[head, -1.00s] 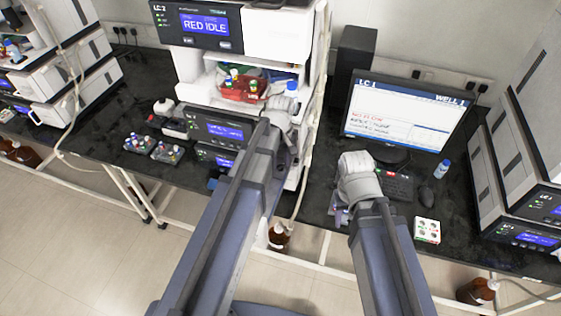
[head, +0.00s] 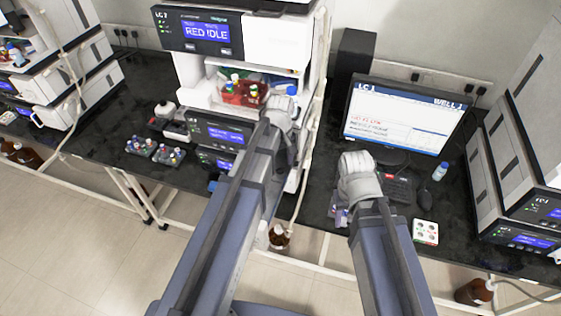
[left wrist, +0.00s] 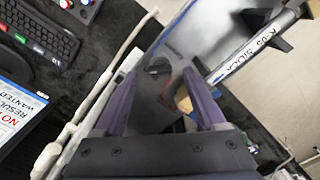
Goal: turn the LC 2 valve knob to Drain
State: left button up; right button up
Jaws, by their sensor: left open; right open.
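The LC 2 stack (head: 272,40) stands at the centre of the head view, its top display reading RED IDLE. I cannot make out its valve knob there; my left arm covers the stack's lower right side. My left gripper (left wrist: 160,104) is open in the left wrist view, its two purple fingers apart in front of a grey panel. A small dark part (left wrist: 158,69) shows on that panel between and beyond the fingertips; I cannot tell whether it is the knob. My right gripper (head: 340,214) is mostly hidden below its wrist, over the bench left of the keyboard.
A labelled silica column (left wrist: 250,50) in a black clamp lies close to the fingers. Pale tubing (left wrist: 100,90) runs along the panel edge. Bottles (head: 243,94) fill a tray in the stack. A monitor (head: 403,118), keyboard (head: 398,188) and white box (head: 426,232) are at the right.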

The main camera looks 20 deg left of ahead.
aim_at(281, 168)
pick_arm(q)
notch_tip(281, 168, up, 6)
jog(key=p, duration=0.5)
pick_arm(e)
notch_tip(281, 168, up, 6)
pick_arm(q)
jog(key=s+d+f+m+y+b, duration=0.1)
jog(key=s+d+f+m+b, duration=1)
jog(key=s, duration=0.4)
jog(key=shift+f+m+b, duration=0.35)
jog(key=shift+f+m, duration=0.05)
jog(key=shift+m, duration=0.4)
pick_arm(e)
notch_tip(281, 168, down, 12)
pick_arm(q)
jog(key=shift+d+f, duration=0.1)
